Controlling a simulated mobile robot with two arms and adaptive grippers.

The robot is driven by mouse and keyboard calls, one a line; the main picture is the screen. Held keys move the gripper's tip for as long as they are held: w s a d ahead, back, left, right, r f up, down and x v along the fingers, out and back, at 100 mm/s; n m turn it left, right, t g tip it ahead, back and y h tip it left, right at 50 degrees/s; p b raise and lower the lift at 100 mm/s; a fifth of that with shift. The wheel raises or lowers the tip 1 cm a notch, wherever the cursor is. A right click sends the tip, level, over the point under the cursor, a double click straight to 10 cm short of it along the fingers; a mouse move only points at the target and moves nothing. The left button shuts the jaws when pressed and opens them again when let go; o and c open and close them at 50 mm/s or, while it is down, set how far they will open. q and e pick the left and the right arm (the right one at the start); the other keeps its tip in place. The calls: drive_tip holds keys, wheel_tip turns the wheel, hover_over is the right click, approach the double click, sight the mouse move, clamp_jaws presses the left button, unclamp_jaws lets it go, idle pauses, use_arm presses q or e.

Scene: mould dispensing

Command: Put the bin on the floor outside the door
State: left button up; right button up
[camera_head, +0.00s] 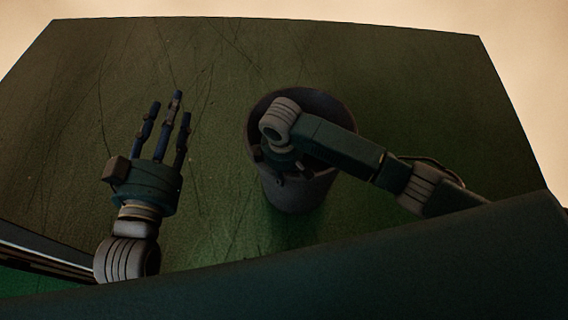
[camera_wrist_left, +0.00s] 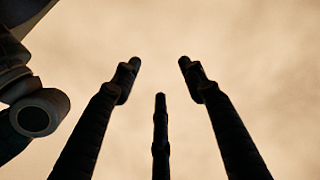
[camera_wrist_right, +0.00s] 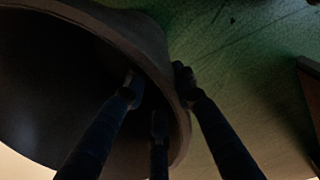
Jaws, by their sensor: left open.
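The bin (camera_head: 297,196) is a dark grey, round, open-topped bucket. It appears upright on the green surface in the middle of the head view. My right gripper (camera_head: 284,163) reaches down at the bin's mouth, its fingers mostly hidden there. In the right wrist view, the fingers of my right gripper (camera_wrist_right: 157,90) straddle the rim of the bin (camera_wrist_right: 150,55), one outside and the others on the inner side. Whether they press on it is unclear. My left gripper (camera_head: 171,105) is open and empty, left of the bin and apart from it. No door is recognisable.
The green, scratched surface (camera_head: 215,75) is bare around the bin. Its far edge runs along the top of the head view, with plain beige beyond. A brown edge (camera_wrist_right: 310,95) shows at the right of the right wrist view.

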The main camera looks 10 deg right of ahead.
use_arm(q)
wheel_tip(320, 180, down, 8)
drive_tip(key=s+a+g+y+p, duration=0.1)
drive_tip(key=s+g, duration=0.1)
drive_tip(key=g, duration=0.2)
drive_tip(key=shift+s+a+f, duration=0.15)
drive_tip(key=shift+a+f, duration=0.05)
drive_tip(key=shift+a, duration=0.15)
use_arm(e)
wheel_tip(320, 180, up, 4)
drive_tip(key=shift+s+f, duration=0.1)
use_arm(q)
drive_tip(key=shift+f, duration=0.1)
use_arm(e)
drive_tip(key=shift+a, duration=0.1)
